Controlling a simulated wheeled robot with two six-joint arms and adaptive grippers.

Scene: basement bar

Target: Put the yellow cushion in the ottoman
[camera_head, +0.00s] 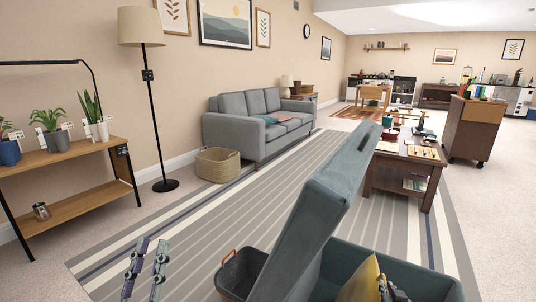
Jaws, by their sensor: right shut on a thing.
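The ottoman (420,274) is a teal box at the bottom right, with its lid (325,215) raised and tilted up. The yellow cushion (362,284) is at the ottoman's opening, within its walls in the picture. Its lower part is cut off by the frame, so I cannot tell whether it rests on the bottom. My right gripper (387,290) is shut on the cushion's right side. My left gripper (151,250) is at the bottom left, over the rug, with its fingers apart and nothing between them.
A dark bin (241,272) stands left of the ottoman, partly behind its lid. A coffee table (408,165) with several items is beyond the lid. A grey sofa (262,135), wicker basket (217,164) and plant shelf (75,152) line the left. The striped rug (215,222) has free room.

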